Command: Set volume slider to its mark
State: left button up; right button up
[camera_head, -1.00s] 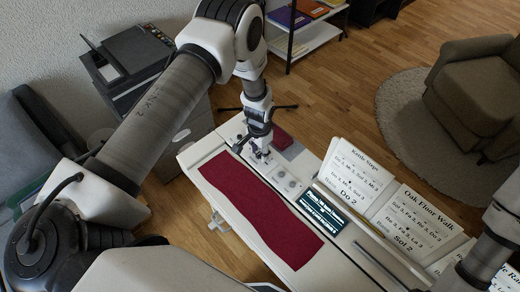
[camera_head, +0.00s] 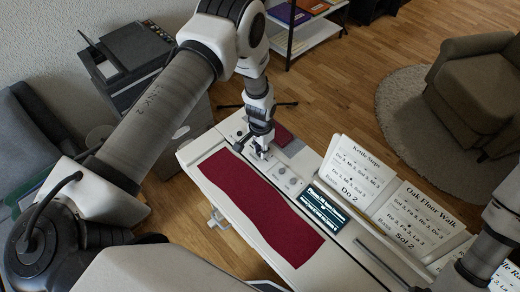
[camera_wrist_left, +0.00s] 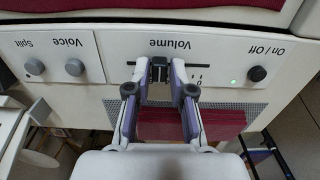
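The Volume slider (camera_wrist_left: 159,68) has a dark knob in a slot on the piano's pale control panel, seen upside down in the left wrist view. Short mark lines (camera_wrist_left: 196,78) are printed to the right of the knob there. My left gripper (camera_wrist_left: 160,72) points down at the slider, one fingertip on each side of the knob. The fingers look apart, with a narrow gap around the knob; firm contact does not show. My right gripper is out of view.
The On/Off button (camera_wrist_left: 257,74) with a green light and the Voice (camera_wrist_left: 75,67) and Split (camera_wrist_left: 34,66) knobs flank the slider. A red cloth (camera_head: 255,205) covers the keys. A lit display (camera_head: 324,207) and song sheets (camera_head: 363,170) stand to the right.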

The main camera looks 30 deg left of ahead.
pick_arm(q)
jog(key=shift+o, duration=0.4)
jog(key=shift+r, duration=0.1)
notch_tip(320, 180, up, 12)
dwell(0.5)
